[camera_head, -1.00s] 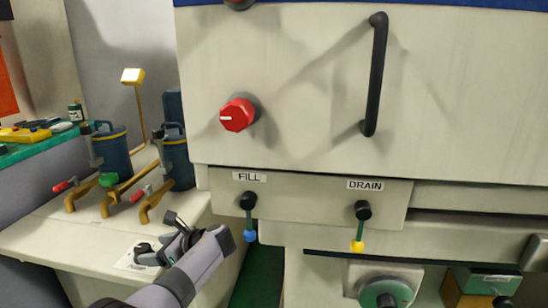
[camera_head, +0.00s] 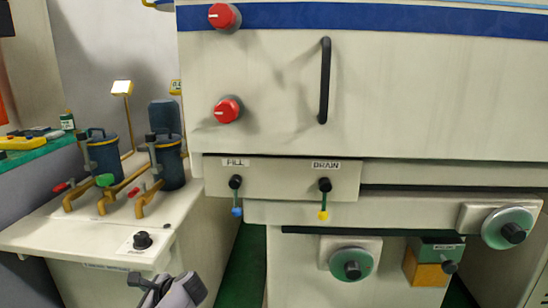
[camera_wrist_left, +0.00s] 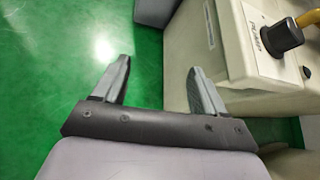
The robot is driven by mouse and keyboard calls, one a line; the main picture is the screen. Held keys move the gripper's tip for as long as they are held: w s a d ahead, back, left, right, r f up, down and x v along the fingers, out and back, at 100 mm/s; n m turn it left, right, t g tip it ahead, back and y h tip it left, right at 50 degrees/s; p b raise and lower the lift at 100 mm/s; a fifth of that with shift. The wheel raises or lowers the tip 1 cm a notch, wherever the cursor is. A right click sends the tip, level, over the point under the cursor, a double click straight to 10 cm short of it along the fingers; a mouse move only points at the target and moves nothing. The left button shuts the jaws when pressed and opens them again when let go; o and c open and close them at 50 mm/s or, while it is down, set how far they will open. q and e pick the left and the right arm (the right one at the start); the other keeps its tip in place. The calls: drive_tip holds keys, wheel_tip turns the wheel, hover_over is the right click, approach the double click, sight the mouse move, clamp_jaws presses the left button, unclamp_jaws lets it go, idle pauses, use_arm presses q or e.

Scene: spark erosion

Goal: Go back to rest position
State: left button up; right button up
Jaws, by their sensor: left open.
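My left gripper (camera_head: 160,284) shows at the bottom of the head view, low in front of the white side cabinet. In the left wrist view its two fingers (camera_wrist_left: 158,82) stand wide apart with nothing between them. Green floor and the cabinet's edge lie beyond the fingers. A black pump knob (camera_head: 142,240) on the cabinet top is above the gripper in the head view, and the two are apart. The same knob (camera_wrist_left: 281,37) is at the upper right of the left wrist view. My right gripper is not in any view.
The big white machine (camera_head: 420,95) fills the right, with a black door handle (camera_head: 325,80), red knobs (camera_head: 228,110), and FILL (camera_head: 236,183) and DRAIN (camera_head: 324,185) levers. Blue canisters (camera_head: 165,160) with brass pipes stand on the cabinet (camera_head: 60,230). Green handwheels (camera_head: 352,264) sit lower right. Green floor (camera_head: 238,265) is open between them.

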use_arm(q)
drive_tip(key=s+d+f+n+t+h, duration=0.2)
drive_tip(key=s+d+f+n+h, duration=0.15)
drive_tip(key=s+f, duration=0.45)
drive_tip(key=s+d+f+n+t+h, duration=0.1)
drive_tip(key=s+d+f+n+h, duration=0.2)
drive_tip(key=s+f+n+h, duration=0.35)
drive_tip(key=s+d+r+n+t+h, duration=0.2)
drive_tip(key=s+d+r+n, duration=0.15)
drive_tip(key=s, duration=0.45)
drive_tip(key=s+d+r+n+t+h, duration=0.1)
drive_tip(key=s+d+r+n+h, duration=0.2)
drive_tip(key=s, duration=0.4)
wheel_tip(320, 180, up, 12)
drive_tip(key=s+y+p, duration=0.1)
drive_tip(key=p, duration=1.2)
drive_tip(key=shift+a+f+t+y, duration=0.15)
drive_tip(key=shift+a+t+y, duration=0.15)
drive_tip(key=shift+y, duration=0.1)
